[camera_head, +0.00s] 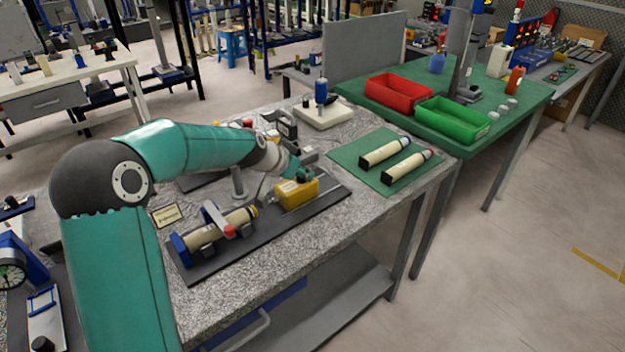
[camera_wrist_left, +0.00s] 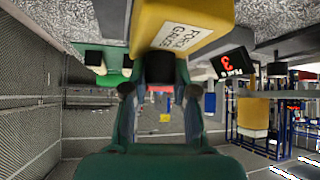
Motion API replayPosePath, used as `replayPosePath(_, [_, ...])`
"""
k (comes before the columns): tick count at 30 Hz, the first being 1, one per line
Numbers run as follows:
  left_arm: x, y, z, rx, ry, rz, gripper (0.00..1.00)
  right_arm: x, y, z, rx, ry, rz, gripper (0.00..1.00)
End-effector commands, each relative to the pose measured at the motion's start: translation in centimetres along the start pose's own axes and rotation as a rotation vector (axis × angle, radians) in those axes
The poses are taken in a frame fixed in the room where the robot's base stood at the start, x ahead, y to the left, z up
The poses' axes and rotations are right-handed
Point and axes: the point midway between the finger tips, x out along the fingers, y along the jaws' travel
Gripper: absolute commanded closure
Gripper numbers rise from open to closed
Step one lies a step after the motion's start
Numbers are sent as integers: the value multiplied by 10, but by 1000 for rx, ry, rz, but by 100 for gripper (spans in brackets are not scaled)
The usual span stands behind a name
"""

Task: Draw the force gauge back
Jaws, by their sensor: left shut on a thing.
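The yellow force gauge (camera_head: 297,194) sits on the right half of a long dark base plate (camera_head: 262,240) on the speckled bench. In the left wrist view the yellow gauge (camera_wrist_left: 185,22) fills the top middle, with an upside-down white label. My left gripper (camera_head: 298,174) is at the gauge's upper side and is shut on it; the exact contact is partly hidden in the head view. A cream cylinder (camera_head: 224,229) lies in a holder with a red-knobbed clamp at the left end of the plate, apart from the gauge's yellow body. My right gripper is not in view.
Two cream cylinders (camera_head: 384,153) lie on a green mat to the right. Red (camera_head: 399,93) and green (camera_head: 454,121) bins stand on the green table. Bare bench shows in front of the plate.

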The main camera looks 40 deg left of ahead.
Motion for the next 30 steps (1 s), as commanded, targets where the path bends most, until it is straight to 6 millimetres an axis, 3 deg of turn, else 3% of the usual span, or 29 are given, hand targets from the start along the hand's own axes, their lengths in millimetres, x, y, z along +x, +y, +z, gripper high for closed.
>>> replayPosePath(12, [-3, -7, -1, -12, 8, -15, 100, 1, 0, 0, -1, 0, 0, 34])
replayPosePath(13, [-3, -7, -1, -12, 8, -15, 68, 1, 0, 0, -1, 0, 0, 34])
replayPosePath(17, [-3, -7, 0, -12, 6, -15, 47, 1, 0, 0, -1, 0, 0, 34])
replayPosePath(30, [-12, -10, 2, -15, 3, -17, 47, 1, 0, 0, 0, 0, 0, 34])
